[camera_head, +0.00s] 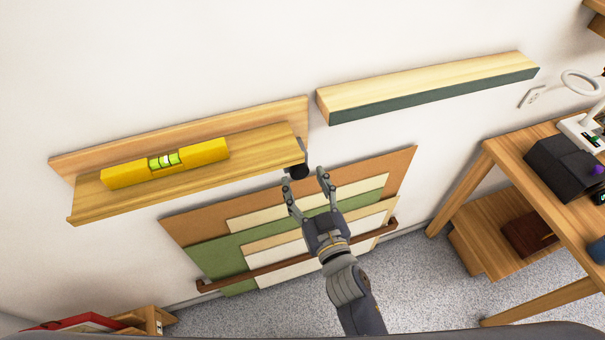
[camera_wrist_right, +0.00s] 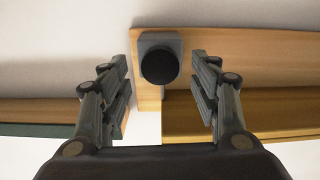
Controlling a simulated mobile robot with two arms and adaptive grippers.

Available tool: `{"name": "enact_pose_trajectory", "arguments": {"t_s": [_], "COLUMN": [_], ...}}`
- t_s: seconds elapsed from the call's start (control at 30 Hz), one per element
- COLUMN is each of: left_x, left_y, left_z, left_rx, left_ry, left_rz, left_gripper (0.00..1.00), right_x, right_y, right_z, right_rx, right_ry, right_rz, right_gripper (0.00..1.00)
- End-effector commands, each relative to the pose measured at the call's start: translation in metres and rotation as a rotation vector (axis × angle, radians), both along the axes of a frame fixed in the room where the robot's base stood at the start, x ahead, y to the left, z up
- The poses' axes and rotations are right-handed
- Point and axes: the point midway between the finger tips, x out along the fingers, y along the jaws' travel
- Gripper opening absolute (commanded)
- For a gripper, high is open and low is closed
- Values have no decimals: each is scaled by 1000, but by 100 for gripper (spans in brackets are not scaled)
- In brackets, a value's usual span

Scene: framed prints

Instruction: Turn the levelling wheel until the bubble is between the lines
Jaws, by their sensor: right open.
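A yellow spirit level (camera_head: 205,152) lies on a tilted wooden ledge (camera_head: 268,146) on the wall. Its green vial (camera_head: 156,163) shows a pale bubble near the middle. The picture is too small to tell exactly how the bubble sits against the lines. The dark levelling wheel (camera_head: 299,172) is at the ledge's right end. In the right wrist view, the round black wheel (camera_wrist_right: 159,66) shows in the gap between the fingers, in front of a grey mount. My right gripper (camera_head: 306,180) is open and empty, its fingertips close to the wheel. My left gripper is out of view.
Another wooden shelf (camera_head: 425,88) with a dark green front edge is to the right of the wheel. A wooden desk (camera_head: 515,150) stands at the right.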

Motion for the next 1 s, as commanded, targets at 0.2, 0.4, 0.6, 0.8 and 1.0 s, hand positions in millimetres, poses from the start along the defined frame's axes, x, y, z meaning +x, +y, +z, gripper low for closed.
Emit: {"name": "enact_pose_trajectory", "arguments": {"t_s": [0.2,0.4,0.6,0.8,1.0], "left_x": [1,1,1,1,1], "left_y": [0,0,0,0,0], "left_z": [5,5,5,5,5], "left_rx": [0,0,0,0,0], "left_ry": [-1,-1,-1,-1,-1], "left_rz": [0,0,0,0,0], "left_gripper": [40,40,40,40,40], "right_x": [18,22,21,21,21], "right_y": [6,7,7,7,7], "right_z": [0,0,0,0,0], "right_rx": [0,1,0,0,-10], "right_ry": [0,0,0,0,-3], "right_rz": [0,0,0,0,0], "right_gripper": [57,57,43,13,13]}}
